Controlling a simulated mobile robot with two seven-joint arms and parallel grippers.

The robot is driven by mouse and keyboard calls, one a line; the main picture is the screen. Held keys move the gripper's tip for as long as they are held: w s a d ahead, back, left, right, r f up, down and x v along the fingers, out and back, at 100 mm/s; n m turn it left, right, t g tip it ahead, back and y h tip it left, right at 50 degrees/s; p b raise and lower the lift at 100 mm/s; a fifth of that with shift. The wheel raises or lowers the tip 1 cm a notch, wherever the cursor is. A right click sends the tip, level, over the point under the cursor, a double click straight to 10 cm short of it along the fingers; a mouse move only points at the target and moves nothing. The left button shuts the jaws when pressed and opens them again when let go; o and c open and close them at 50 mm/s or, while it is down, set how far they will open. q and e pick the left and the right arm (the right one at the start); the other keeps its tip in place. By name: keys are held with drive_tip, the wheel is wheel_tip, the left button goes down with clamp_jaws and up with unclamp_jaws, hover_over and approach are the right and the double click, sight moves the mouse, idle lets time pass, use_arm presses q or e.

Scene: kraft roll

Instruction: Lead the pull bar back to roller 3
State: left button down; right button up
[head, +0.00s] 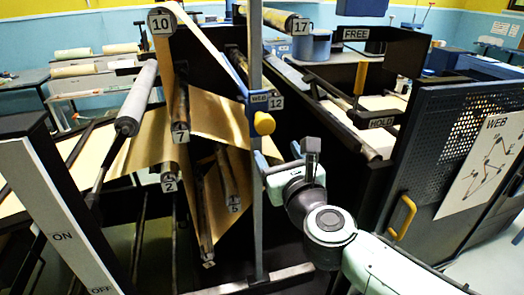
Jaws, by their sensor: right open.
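Brown kraft web (218,115) runs over and between several rollers in the dark frame. A blue piece marked WEB (259,103) with a yellow knob (264,124) sits at the grey upright post; I cannot tell whether it belongs to the pull bar. No tag clearly reads 3; a small tag (208,264) at the foot of a low roller (198,215) is too small to read. My right gripper (268,166) is open and empty, just right of the post and below the yellow knob. My left gripper is not in view.
Rollers tagged 10 (161,22), 7 (180,133), 2 (169,183) and 17 (300,25) surround the web. A grey post (257,210) stands in front. A perforated guard door (470,125) with a yellow handle (401,217) is at right. An ON/OFF panel (60,225) is at left.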

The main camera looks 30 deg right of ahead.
sight(263, 119)
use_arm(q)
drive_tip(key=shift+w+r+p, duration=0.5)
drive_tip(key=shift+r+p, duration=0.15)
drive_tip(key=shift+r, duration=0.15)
use_arm(e)
drive_tip(key=shift+m+t, duration=0.3)
drive_tip(key=shift+m, duration=0.3)
drive_tip(key=x, duration=0.4)
drive_tip(key=r+x, duration=0.1)
drive_tip(key=x, duration=0.3)
drive_tip(key=r+x, duration=0.1)
drive_tip(key=x, duration=0.3)
drive_tip(key=shift+w+r, duration=0.1)
drive_tip(key=shift+r, duration=0.05)
